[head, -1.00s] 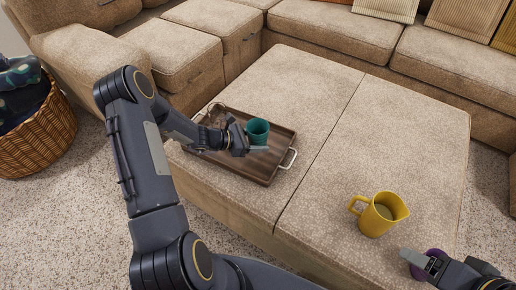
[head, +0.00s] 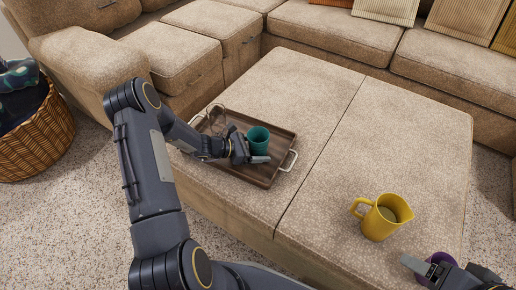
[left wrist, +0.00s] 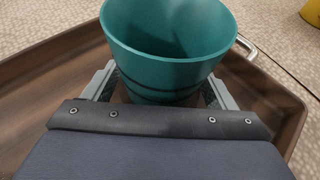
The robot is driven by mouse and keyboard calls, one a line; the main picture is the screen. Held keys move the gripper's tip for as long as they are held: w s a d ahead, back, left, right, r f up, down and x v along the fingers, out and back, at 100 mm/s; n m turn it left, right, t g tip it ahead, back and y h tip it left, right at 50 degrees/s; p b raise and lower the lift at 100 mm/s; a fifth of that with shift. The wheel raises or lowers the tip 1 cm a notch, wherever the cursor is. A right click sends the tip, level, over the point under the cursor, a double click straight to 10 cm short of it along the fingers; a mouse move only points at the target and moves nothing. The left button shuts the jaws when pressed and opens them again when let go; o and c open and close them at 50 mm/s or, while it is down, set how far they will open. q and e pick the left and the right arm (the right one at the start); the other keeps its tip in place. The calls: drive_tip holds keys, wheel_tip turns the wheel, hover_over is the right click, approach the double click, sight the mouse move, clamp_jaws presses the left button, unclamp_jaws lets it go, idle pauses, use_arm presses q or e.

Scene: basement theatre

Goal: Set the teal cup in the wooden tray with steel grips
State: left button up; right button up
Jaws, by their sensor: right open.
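The teal cup (head: 258,138) is upright over the right part of the wooden tray with steel grips (head: 285,144). In the left wrist view the cup (left wrist: 170,45) fills the space between the fingers of my left gripper (left wrist: 163,92). That gripper (head: 262,158) is shut on the cup low on its sides, just above the tray floor. The cup's base is hidden, so I cannot tell if it touches the tray. My right gripper (head: 428,267) is open at the lower right, beside a purple object (head: 441,258) that is partly hidden.
The tray lies on a large beige ottoman (head: 330,190). A clear glass-like item (head: 217,118) stands at the tray's far left. A yellow mug (head: 381,218) stands on the ottoman's right half. A sofa surrounds the back; a wicker basket (head: 35,140) is at left.

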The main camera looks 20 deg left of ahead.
use_arm(q)
drive_tip(key=shift+s+a+r+p, duration=0.1)
drive_tip(key=shift+a+r+p, duration=0.1)
drive_tip(key=shift+r+p, duration=0.1)
drive_tip(key=p+v, duration=0.3)
drive_tip(key=v, duration=0.8)
drive_tip(key=shift+s, duration=0.15)
drive_tip(key=s+d+r+m+g, duration=0.2)
drive_tip(key=s+d+r+m, duration=0.15)
drive_tip(key=r, duration=0.25)
drive_tip(key=s+d+r+m+g+y, duration=0.1)
drive_tip(key=s+d+r+m, duration=0.1)
drive_tip(key=d+r+m, duration=0.4)
drive_tip(key=s+d+r+m+g, duration=0.1)
drive_tip(key=s+r+m+g, duration=0.2)
drive_tip(key=r, duration=0.4)
drive_tip(key=s+d+r+m+t+y, duration=0.1)
drive_tip(key=s+r+m+y, duration=0.1)
drive_tip(key=s+m, duration=0.4)
drive_tip(key=s+d+r+m+t+y, duration=0.1)
drive_tip(key=s+d+r+m+y, duration=0.1)
drive_tip(key=s+m, duration=0.4)
drive_tip(key=s+y, duration=0.1)
drive_tip(key=s, duration=0.2)
drive_tip(key=shift+s+d+r+t, duration=0.15)
drive_tip(key=shift+s+t, duration=0.1)
drive_tip(key=shift+t, duration=0.15)
drive_tip(key=shift+r+m, duration=0.15)
drive_tip(key=shift+m, duration=0.1)
